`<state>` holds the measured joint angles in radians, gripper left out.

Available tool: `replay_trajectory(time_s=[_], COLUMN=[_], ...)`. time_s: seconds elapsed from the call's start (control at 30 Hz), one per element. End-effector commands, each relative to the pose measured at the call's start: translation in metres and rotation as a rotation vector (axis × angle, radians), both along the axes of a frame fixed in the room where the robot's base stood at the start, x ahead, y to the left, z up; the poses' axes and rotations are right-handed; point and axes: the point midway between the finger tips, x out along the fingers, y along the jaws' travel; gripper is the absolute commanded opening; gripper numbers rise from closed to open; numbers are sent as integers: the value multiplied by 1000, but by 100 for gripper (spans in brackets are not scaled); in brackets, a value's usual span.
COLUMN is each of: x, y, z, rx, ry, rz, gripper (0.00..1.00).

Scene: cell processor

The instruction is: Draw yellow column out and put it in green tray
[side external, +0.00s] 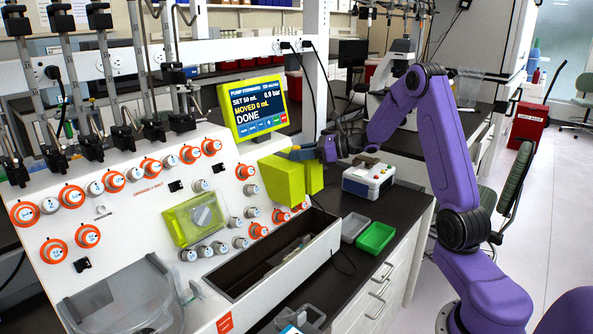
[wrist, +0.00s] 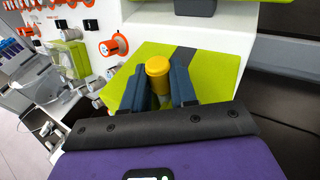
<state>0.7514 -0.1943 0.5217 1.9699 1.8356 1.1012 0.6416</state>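The yellow column (wrist: 158,72) shows as a round yellow cap by the lime green housing (wrist: 222,78) of the processor. My gripper (wrist: 160,84) has one blue-grey finger on each side of the cap, close to it. I cannot tell whether the fingers press on it. In the side external view my gripper (side external: 303,153) is at the lime green housing (side external: 283,181), and the column is hidden there. The green tray (side external: 375,238) sits on the dark bench to the right of the processor and looks empty.
A grey tray (side external: 354,227) sits just left of the green one. A white instrument (side external: 368,179) with coloured buttons stands behind them. The screen (side external: 257,107) above the housing reads DONE. A long open trough (side external: 280,258) runs along the processor's front.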

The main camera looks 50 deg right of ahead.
Motion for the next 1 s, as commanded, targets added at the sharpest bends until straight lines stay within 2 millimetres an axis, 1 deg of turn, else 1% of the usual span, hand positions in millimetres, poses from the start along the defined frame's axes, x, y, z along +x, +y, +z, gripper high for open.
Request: replay_trajectory(time_s=[0.27,0.83,1.0], x=[0,0,0], y=[0,0,0], z=[1,13,24], rx=[0,0,-2], ry=[0,-1,-4], rz=[0,0,1], gripper=[0,0,0])
